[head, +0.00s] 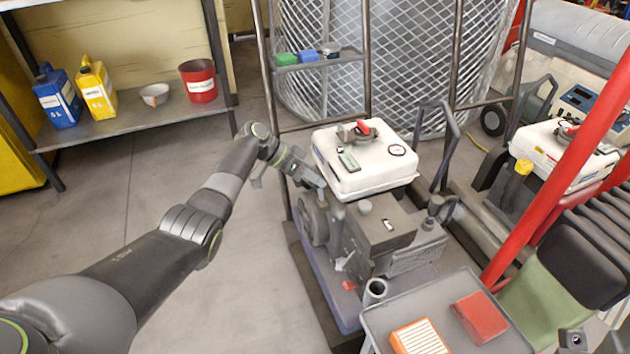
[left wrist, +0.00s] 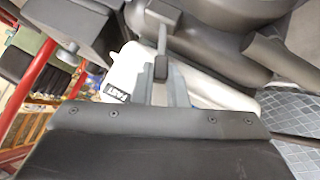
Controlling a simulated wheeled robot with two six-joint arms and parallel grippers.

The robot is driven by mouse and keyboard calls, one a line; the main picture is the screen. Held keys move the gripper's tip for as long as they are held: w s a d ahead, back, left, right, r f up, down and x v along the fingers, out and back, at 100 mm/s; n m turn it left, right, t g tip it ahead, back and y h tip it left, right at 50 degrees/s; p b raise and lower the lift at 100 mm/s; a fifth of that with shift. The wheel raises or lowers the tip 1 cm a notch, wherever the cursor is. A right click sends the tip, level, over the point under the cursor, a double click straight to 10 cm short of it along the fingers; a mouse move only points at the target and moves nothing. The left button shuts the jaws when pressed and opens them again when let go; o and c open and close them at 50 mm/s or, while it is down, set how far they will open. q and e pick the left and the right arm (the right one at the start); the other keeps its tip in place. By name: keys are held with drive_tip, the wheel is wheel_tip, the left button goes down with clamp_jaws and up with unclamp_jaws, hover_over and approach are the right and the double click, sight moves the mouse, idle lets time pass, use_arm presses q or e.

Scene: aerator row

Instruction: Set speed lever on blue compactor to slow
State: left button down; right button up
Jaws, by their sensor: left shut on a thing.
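The blue compactor (head: 345,303) stands in the middle of the head view, with a bluish base, a grey engine and a white tank (head: 365,178) on top. My left gripper (head: 318,183) reaches it from the left, beside the engine just below the tank. In the left wrist view the fingers (left wrist: 163,88) are shut on the dark tip of the grey speed lever (left wrist: 162,45). A white label reading FAST (left wrist: 116,93) shows left of the fingers. The lever is too small and covered to make out in the head view. No SLOW label is readable.
A shelf (head: 130,122) with a blue jug, a yellow jug, a bowl and a red bucket (head: 198,80) stands at the left. A grey tray (head: 380,325) is in front, a red bar (head: 555,150) slants at the right, and a mesh cage is behind. Floor at left is clear.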

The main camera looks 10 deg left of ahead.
use_arm(q)
drive_tip(key=shift+w+a+f, duration=0.1)
drive_tip(key=shift+a+f, duration=0.05)
idle(0.5)
drive_tip(key=c, duration=1.4)
unclamp_jaws()
drive_tip(key=shift+c, duration=0.2)
